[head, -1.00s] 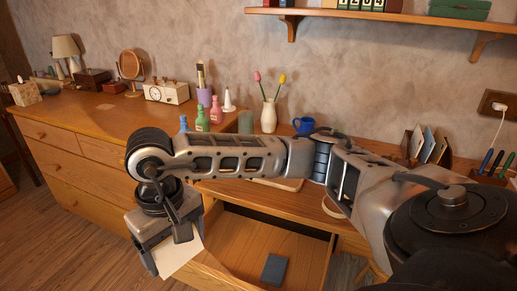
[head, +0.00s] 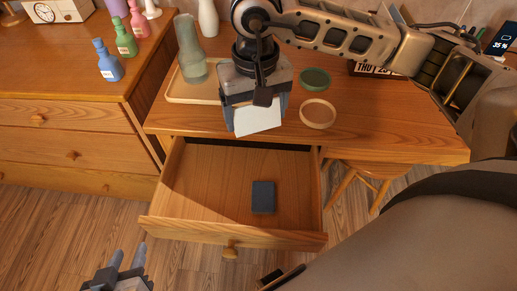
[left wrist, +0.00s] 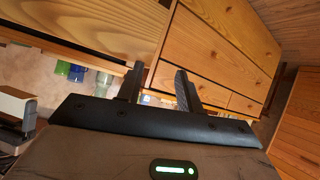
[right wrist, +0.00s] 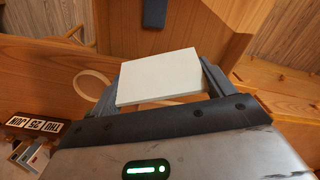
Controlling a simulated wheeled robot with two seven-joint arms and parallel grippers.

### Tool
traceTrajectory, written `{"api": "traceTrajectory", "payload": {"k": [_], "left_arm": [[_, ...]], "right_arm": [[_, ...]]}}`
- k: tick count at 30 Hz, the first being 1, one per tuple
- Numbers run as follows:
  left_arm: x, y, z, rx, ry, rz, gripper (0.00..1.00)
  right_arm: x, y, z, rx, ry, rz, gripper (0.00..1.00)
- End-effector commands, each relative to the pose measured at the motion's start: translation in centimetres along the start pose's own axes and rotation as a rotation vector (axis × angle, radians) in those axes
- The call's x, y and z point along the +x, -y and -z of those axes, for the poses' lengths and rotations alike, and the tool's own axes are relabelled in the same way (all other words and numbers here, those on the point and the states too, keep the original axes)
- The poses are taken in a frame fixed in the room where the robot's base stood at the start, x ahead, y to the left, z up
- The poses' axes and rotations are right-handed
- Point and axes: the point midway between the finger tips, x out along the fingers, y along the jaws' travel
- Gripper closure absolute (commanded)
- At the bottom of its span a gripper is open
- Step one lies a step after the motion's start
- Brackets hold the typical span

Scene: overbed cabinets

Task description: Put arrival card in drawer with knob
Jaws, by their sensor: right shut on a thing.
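A white card (head: 258,119) is held by my right gripper (head: 255,104), which is shut on it above the desk's front edge, just behind the open drawer. The card (right wrist: 160,77) also shows between the fingers in the right wrist view. The drawer (head: 215,190) is pulled out and has a round wooden knob (head: 230,250) on its front. A dark blue-grey flat object (head: 263,197) lies inside it. My left gripper (head: 128,262) is low, left of and in front of the drawer. Its fingers stand apart and empty in the left wrist view (left wrist: 158,85).
A tray (head: 190,97) with a green glass vase, a green round dish (head: 315,79) and a wooden ring (head: 318,113) are on the desk (head: 400,145). A chest of drawers with bottles (head: 107,62) stands at left. A stool (head: 362,180) is right of the drawer. The drawer floor has free room.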

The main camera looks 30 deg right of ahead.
Motion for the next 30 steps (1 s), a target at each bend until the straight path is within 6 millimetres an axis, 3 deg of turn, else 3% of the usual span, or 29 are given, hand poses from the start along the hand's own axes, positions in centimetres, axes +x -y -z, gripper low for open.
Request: {"api": "traceTrajectory", "payload": {"k": [8,30], "left_arm": [[0.7,0.0,-2.2,-0.004,0.012,-0.005,0.64],[2.3,-0.1,-3.8,0.007,-0.038,-0.026,0.64]], "right_arm": [[3.4,-1.9,-2.6,0.756,0.019,0.013,0.40],[9.7,-6.6,-9.8,2.986,0.013,-0.006,0.40]]}}
